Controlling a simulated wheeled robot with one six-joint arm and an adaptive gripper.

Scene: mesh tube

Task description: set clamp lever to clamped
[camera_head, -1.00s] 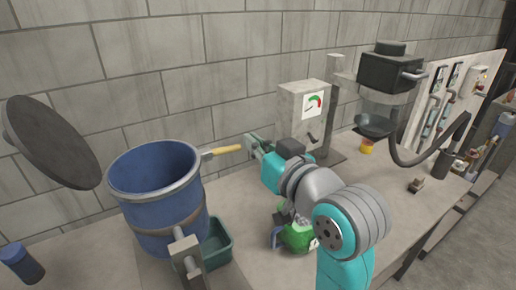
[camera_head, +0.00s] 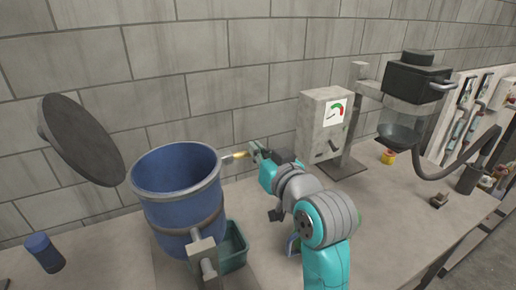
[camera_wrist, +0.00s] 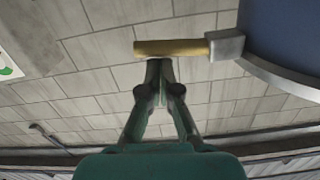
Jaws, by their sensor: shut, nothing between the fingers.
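The clamp lever (camera_head: 236,155) has a yellow grip and sticks out from the rim ring at the right of a blue drum (camera_head: 186,207). In the wrist view the lever's yellow grip (camera_wrist: 172,48) lies level, joined to a grey block on the ring at the upper right. My gripper (camera_head: 255,148) is at the lever's outer end in the head view. In the wrist view my gripper (camera_wrist: 159,62) is shut and empty, its tips just under the grip. I cannot tell whether they touch it.
A round dark lid (camera_head: 82,140) stands tilted open at the drum's left. A green bin (camera_head: 234,246) sits beside the drum. A grey gauge box (camera_head: 324,122) and a dark hopper (camera_head: 416,82) stand to the right.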

